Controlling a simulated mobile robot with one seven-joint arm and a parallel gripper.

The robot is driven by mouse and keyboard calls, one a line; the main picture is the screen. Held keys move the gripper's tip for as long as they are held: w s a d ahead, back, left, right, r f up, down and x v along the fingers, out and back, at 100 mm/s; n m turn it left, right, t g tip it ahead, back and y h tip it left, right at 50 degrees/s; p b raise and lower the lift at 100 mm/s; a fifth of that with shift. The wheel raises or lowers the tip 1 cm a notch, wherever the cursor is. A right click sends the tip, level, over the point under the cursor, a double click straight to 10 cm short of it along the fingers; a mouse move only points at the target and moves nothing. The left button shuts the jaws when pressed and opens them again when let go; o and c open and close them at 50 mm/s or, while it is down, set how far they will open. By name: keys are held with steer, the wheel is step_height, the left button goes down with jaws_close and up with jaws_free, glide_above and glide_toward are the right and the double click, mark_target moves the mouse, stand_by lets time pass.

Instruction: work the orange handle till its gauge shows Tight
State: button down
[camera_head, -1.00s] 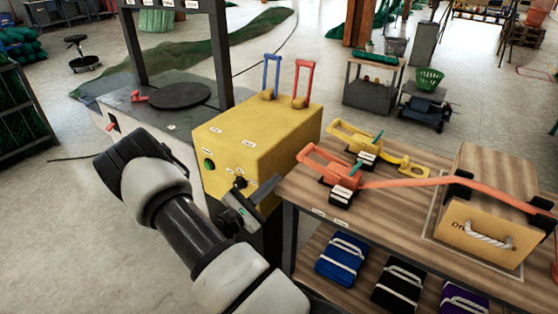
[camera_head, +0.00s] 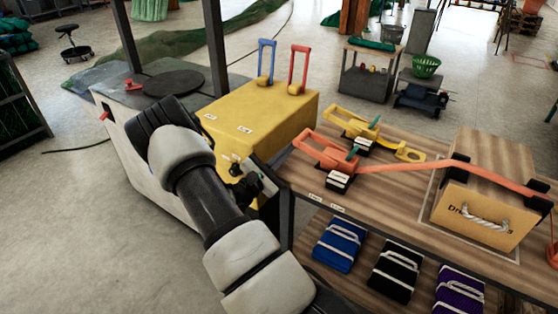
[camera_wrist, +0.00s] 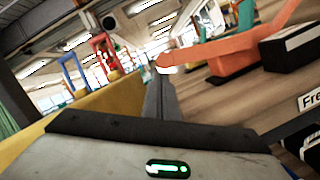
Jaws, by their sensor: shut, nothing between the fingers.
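The orange handle (camera_head: 322,150) belongs to a ratchet on the wooden table, near its left end. An orange strap (camera_head: 430,178) runs from it across a wooden box. My gripper (camera_head: 270,184) is left of the table's near-left corner, apart from the handle. In the wrist view, my shut, empty fingers (camera_wrist: 156,88) point toward the orange ratchet (camera_wrist: 225,55). In the head view, my gripper's tips are hard to make out.
A yellow ratchet (camera_head: 358,125) stands just behind the orange one. A yellow cabinet (camera_head: 260,115) with blue and red levers stands close behind my gripper. The wooden box (camera_head: 475,215) is at the table's right. Blue, black and purple bundles (camera_head: 338,247) lie on the shelf below.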

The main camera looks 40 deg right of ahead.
steer(key=shift+d+r, duration=0.1)
steer(key=shift+d, duration=0.45)
steer(key=shift+r, duration=0.1)
